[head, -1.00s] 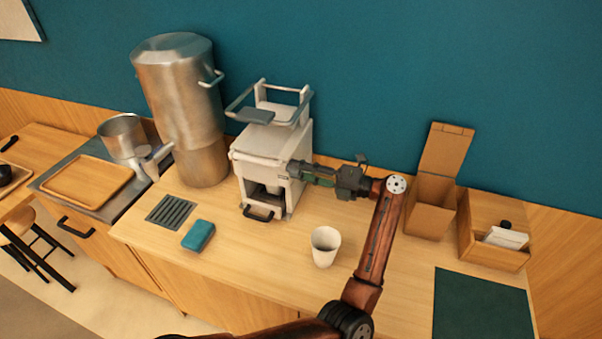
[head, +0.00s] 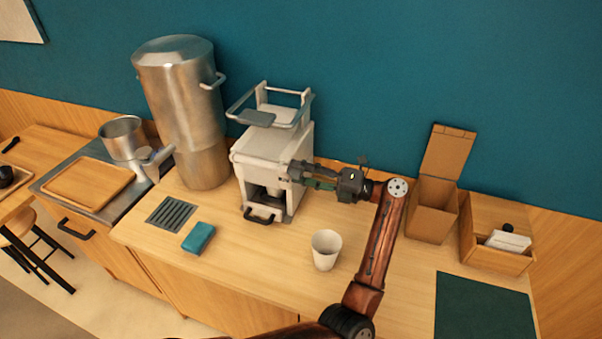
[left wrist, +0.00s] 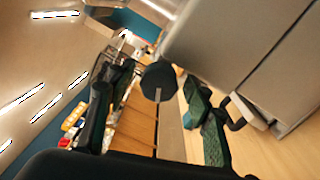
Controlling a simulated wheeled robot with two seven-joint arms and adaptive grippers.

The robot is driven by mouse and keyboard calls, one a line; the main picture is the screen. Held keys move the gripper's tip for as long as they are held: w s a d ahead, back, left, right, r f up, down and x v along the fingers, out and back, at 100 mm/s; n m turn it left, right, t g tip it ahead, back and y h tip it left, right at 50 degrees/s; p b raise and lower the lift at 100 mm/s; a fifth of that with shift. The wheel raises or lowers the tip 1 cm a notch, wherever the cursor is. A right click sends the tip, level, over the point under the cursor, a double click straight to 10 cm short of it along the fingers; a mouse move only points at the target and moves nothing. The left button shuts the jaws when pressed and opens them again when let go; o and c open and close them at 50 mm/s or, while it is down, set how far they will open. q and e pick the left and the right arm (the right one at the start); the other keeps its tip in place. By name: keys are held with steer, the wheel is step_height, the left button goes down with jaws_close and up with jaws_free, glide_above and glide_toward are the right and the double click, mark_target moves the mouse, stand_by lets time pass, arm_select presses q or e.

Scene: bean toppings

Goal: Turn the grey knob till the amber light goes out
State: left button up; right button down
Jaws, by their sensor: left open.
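The white machine (head: 268,150) stands on the counter against the teal wall. In the left wrist view a round dark grey knob (left wrist: 158,82) with a pale line on its face sticks out from the machine's pale body (left wrist: 220,40). My left gripper (head: 303,176) is at the machine's right side, its fingers pointing at it. It is open; in the left wrist view its fingers (left wrist: 155,112) are spread wide, with the knob showing between them, apart from both. I cannot make out an amber light. My right gripper is not in view.
A white cup (head: 326,250) stands on the counter below my left forearm. A teal sponge (head: 198,237) and a dark grate (head: 171,211) lie front left. A tall steel urn (head: 182,110) stands left of the machine. Open wooden boxes (head: 432,209) stand to the right.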

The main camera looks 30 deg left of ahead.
arm_select(q)
steer(key=shift+d, duration=0.15)
steer(key=v, duration=1.1)
steer(key=shift+w+d, duration=0.15)
steer(key=shift+d, duration=0.15)
steer(key=shift+f, duration=0.1)
